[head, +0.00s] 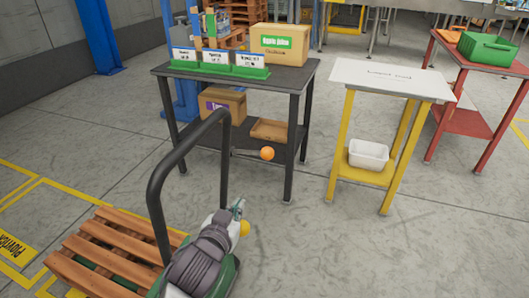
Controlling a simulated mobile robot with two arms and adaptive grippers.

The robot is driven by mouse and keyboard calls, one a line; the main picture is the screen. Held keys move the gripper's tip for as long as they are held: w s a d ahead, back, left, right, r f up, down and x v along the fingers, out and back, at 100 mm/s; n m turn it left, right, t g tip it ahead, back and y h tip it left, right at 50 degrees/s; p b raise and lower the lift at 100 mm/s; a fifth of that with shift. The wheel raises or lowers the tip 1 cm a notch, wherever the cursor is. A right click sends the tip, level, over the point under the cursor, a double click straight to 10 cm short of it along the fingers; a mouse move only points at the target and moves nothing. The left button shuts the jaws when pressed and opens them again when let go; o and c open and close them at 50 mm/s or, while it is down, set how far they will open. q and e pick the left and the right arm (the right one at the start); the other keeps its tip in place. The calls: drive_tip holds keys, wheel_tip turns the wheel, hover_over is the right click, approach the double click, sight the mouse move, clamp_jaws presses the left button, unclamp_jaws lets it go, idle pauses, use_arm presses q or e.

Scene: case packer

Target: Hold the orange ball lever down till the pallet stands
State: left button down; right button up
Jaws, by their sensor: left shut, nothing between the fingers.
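The orange ball (267,153) is at the end of a thin grey rod that reaches right from near the tall black loop handle (157,200). My left gripper (239,205) is shut and empty, below and left of the orange ball and clear of it. A yellow ball (244,228) shows right beside the gripper; what it is fixed to is hidden. The wooden pallet (110,250) lies low at the bottom left, partly cut off by the frame; I cannot tell whether it is raised. My right gripper is not in view.
A dark table (305,75) with boxes and green-based bins stands behind the lever. A yellow-legged stand (395,78) holds a white tub (368,154) on its lower shelf. A red table (465,50) carries a green crate (487,48). The floor at the lower right is clear.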

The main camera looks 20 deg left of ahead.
sight(265, 152)
use_arm(q)
drive_tip(key=w+d+r+t+h, duration=0.1)
drive_tip(key=w+r+t, duration=0.3)
drive_tip(key=r, duration=0.5)
drive_tip(key=shift+w+d+m, duration=0.3)
drive_tip(key=shift+m, duration=0.1)
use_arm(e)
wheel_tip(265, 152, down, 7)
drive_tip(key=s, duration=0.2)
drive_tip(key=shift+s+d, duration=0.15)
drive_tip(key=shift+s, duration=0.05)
use_arm(q)
drive_tip(key=shift+f, duration=0.1)
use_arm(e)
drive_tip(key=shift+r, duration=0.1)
